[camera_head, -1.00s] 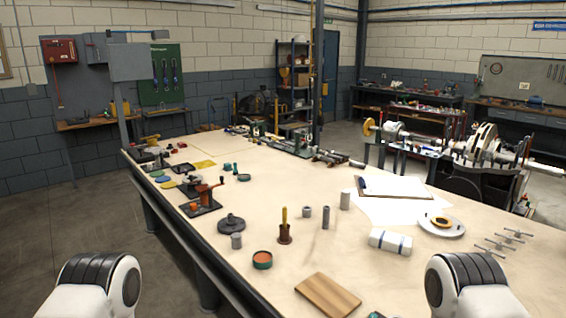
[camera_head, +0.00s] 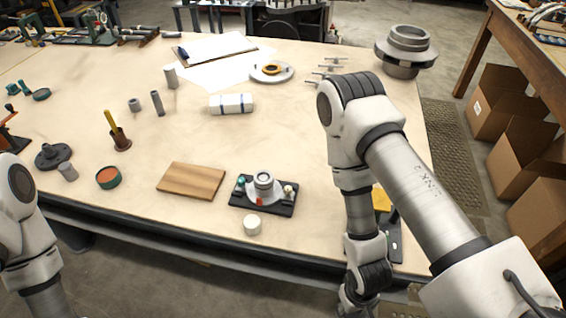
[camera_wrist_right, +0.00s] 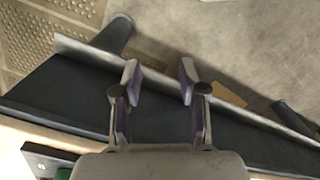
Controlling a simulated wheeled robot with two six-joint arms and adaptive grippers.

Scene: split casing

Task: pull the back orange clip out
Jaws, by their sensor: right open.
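No orange clip can be made out in either view. A small assembly with a round grey-white body (camera_head: 264,181) sits on a black base plate (camera_head: 288,211) near the front edge of the table; a red part and a green part show on it. A yellow-orange part (camera_head: 380,199) and a dark plate (camera_head: 393,245) are partly hidden behind my right arm. My right gripper (camera_wrist_right: 159,70) is open and empty, over the table's front edge in the wrist view. A dark plate corner (camera_wrist_right: 45,160) with a green bit shows at lower left there. My left gripper is out of view.
A wooden board (camera_head: 191,181) and a white round piece (camera_head: 252,225) are near the black base plate. A white cylinder (camera_head: 231,103), a plate (camera_head: 272,72) and a grey flanged part (camera_head: 405,50) stand further back. Cardboard boxes (camera_head: 510,100) are on the floor at right.

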